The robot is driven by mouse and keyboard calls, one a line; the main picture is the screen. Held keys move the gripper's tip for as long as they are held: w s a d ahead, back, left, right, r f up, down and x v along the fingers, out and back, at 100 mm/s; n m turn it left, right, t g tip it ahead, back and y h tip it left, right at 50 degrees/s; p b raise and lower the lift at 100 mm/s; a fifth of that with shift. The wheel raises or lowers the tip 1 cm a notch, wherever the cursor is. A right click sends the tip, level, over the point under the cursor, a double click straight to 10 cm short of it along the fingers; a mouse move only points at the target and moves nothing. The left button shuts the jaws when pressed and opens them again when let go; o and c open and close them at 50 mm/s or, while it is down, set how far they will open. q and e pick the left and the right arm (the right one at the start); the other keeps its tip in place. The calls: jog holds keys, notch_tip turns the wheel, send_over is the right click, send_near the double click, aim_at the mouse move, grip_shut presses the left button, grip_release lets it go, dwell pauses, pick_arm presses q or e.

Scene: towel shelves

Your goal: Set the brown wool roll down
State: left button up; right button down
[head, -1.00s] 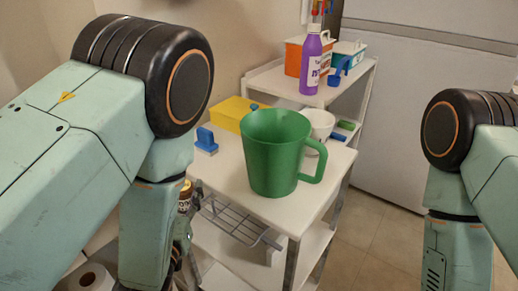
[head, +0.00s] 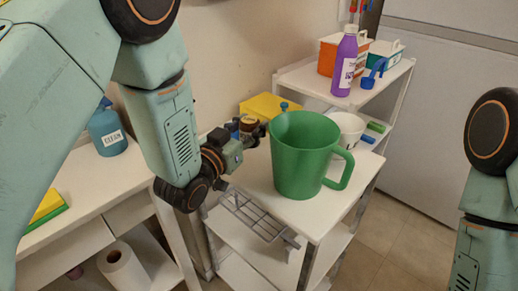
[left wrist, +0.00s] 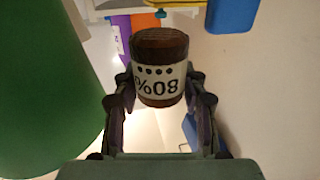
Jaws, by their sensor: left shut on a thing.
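The brown wool roll (left wrist: 160,46), dark brown with a white label reading 80%, is between the two fingers of my left gripper (left wrist: 160,95) in the left wrist view. The label reads upside down there. In the head view the roll (head: 248,123) is small and partly hidden by my left gripper (head: 254,134), which is shut on it. It is just left of the green mug (head: 302,160), above the white cart top (head: 262,188). I cannot tell whether the roll touches the cart top. My right gripper is out of view; only that arm's links show.
A yellow box (head: 262,104) is behind the roll. A white cup (head: 347,127) stands behind the mug. A purple bottle (head: 345,62) and an orange bin (head: 330,52) are on the raised shelf. A wire rack (head: 252,212) hangs at the cart's front. A blue bottle (head: 107,130) stands left.

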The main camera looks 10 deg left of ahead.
pick_arm(q)
jog(key=shift+w+f, duration=0.2)
jog(key=shift+f, duration=1.05)
notch_tip(320, 180, down, 3)
jog(key=shift+s+b, duration=0.15)
jog(key=shift+b, duration=0.65)
jog(key=shift+f, duration=0.15)
jog(key=o, duration=0.8)
jog(key=shift+o, duration=0.3)
jog(key=shift+f, duration=0.1)
